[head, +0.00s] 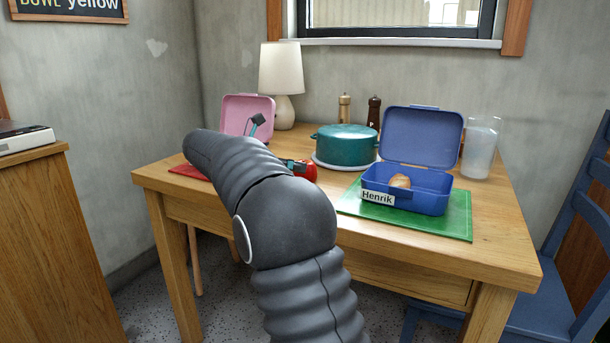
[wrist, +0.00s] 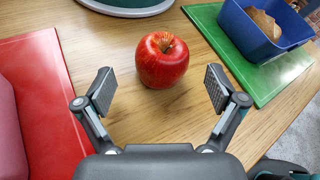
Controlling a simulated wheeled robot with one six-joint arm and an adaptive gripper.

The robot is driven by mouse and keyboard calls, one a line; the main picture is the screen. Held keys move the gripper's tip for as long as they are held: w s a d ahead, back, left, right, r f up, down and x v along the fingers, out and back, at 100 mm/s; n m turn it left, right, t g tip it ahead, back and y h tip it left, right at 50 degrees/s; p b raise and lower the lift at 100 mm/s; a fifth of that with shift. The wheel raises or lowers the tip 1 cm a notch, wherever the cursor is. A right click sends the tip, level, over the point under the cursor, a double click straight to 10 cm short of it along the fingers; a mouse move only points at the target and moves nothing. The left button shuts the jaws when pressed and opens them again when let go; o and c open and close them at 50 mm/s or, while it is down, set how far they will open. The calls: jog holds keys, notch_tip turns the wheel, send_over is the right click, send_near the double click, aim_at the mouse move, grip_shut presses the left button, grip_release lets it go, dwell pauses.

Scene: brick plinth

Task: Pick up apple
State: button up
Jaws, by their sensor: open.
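A red apple (wrist: 162,60) stands on the bare wooden table (wrist: 196,118) between a red mat and a green mat. In the head view the apple (head: 308,172) is partly hidden behind my arm. My gripper (wrist: 160,90) is open and empty in the wrist view. Its two fingers are spread wide, with the apple in front of them and centred between them, apart from both. In the head view my gripper is mostly hidden by my arm.
A blue lunchbox (head: 408,197) labelled Henrik holds a brownish round item on the green mat (head: 455,222). A teal pot (head: 345,143), lamp (head: 281,75), two mills and a glass jar (head: 481,146) stand behind.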

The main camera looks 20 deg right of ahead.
jog(key=x, duration=0.3)
jog(key=shift+s+d+f+b, duration=0.1)
jog(key=shift+d+f+b, duration=0.1)
jog(key=shift+f+b, duration=0.1)
jog(key=shift+r, duration=0.1)
jog(key=c, duration=1.3)
